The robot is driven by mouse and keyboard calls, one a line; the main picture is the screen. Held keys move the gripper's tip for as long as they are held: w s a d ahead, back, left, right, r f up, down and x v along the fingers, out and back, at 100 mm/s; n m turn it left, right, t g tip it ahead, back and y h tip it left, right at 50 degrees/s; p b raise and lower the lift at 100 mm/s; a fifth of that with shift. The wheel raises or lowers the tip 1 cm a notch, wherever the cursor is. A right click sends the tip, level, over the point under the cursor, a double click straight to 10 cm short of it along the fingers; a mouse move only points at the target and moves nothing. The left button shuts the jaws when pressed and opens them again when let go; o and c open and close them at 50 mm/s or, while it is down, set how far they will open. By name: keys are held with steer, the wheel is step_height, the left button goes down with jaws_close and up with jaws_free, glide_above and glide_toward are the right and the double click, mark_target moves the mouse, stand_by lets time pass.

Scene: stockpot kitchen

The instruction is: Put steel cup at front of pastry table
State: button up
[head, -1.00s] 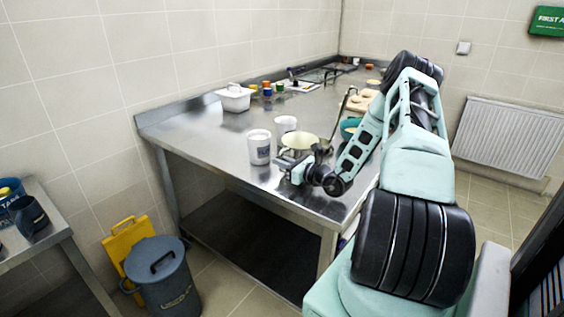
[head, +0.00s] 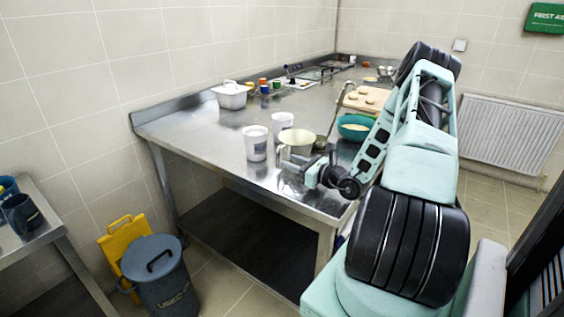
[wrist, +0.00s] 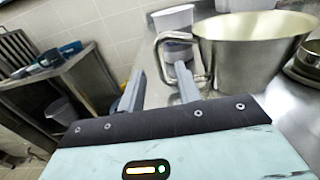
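The steel cup (head: 298,152), a wide metal cup with a side handle, stands upright on the steel table (head: 205,133) near its front edge. In the wrist view the cup (wrist: 245,55) fills the upper right, with its handle (wrist: 158,57) toward me. My gripper (wrist: 157,82) is open, its two fingers apart. The right finger overlaps the handle loop in the picture; the left finger is left of the handle. Whether either touches the handle I cannot tell. In the head view my gripper (head: 297,167) is just in front of the cup, partly hiding its lower part.
Two white tubs (head: 256,143) (head: 283,122) stand left of and behind the cup. A teal bowl (head: 353,127) and a board with dough pieces (head: 366,98) lie to the right. A white lidded box (head: 231,95) is farther back. The table's left front is clear.

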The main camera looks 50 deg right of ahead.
steer(key=s, duration=0.6)
steer(key=shift+s+d+b, duration=0.1)
steer(key=shift+d+b, duration=0.1)
steer(key=shift+b, duration=0.2)
steer(key=w+a+r+n+g+y, duration=0.2)
steer(key=a+r+n+g+y, duration=0.35)
steer(key=a, duration=0.95)
steer(key=w+a+r+n+g+y, duration=0.1)
steer(key=a+r+n+g+y, duration=0.1)
steer(key=a+n+g+y, duration=0.8)
steer(key=s+a+r+n+g+h, duration=0.1)
steer(key=s+a+r+n+h, duration=0.1)
steer(key=s+a+n+h, duration=0.6)
steer(key=s+a+r+n+g+h, duration=0.1)
steer(key=s+a+n+h, duration=0.7)
steer(key=a+n, duration=0.8)
steer(key=s+r+n, duration=0.1)
steer(key=s+n, duration=0.2)
steer(key=shift+s+a+r, duration=0.2)
steer(key=shift+s, duration=0.2)
steer(key=shift+g, duration=0.25)
